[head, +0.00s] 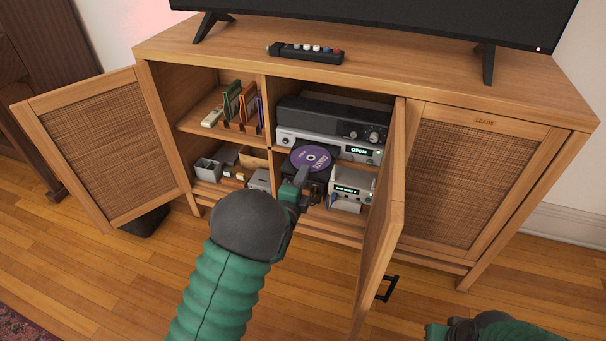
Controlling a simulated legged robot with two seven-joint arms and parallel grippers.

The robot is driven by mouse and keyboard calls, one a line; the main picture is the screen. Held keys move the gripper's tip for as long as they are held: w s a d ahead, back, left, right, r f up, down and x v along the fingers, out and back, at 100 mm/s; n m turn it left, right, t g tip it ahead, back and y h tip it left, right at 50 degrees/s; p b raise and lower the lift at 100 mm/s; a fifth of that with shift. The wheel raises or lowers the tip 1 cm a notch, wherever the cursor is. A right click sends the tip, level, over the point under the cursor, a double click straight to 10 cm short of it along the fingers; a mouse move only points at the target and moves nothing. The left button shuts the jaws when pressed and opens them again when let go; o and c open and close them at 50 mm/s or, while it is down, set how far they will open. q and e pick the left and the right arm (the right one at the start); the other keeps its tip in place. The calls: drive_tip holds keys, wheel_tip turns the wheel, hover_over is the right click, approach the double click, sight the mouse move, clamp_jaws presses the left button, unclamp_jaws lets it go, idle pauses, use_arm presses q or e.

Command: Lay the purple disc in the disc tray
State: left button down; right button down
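The purple disc (314,155) lies nearly flat, label up, over the black disc tray (318,178) that sticks out of the silver player (358,151), whose display reads OPEN. My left gripper (302,174) reaches into the middle bay from the front. Its fingers overlap the disc's near edge and look shut on it. Whether the disc touches the tray is hard to tell, since the disc and fingers hide much of the tray. My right gripper (437,331) shows only in part at the bottom edge, far from the cabinet bay; its fingers cannot be made out.
The open left door (103,151) and open middle door (379,236) flank the bays. A black box (316,115) sits on the player; a small silver unit (348,190) stands below. Upright cases (240,104) and grey bins (207,170) fill the left bay. A remote (305,53) lies on top.

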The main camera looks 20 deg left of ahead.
use_arm(q)
drive_tip(key=c, duration=2.1)
unclamp_jaws()
drive_tip(key=shift+f, duration=0.1)
drive_tip(key=o, duration=0.5)
drive_tip(key=shift+c, duration=0.6)
drive_tip(key=shift+s, duration=0.15)
drive_tip(key=s, duration=0.6)
drive_tip(key=shift+s+p, duration=0.35)
drive_tip(key=shift+p, duration=0.05)
drive_tip(key=shift+a, duration=0.1)
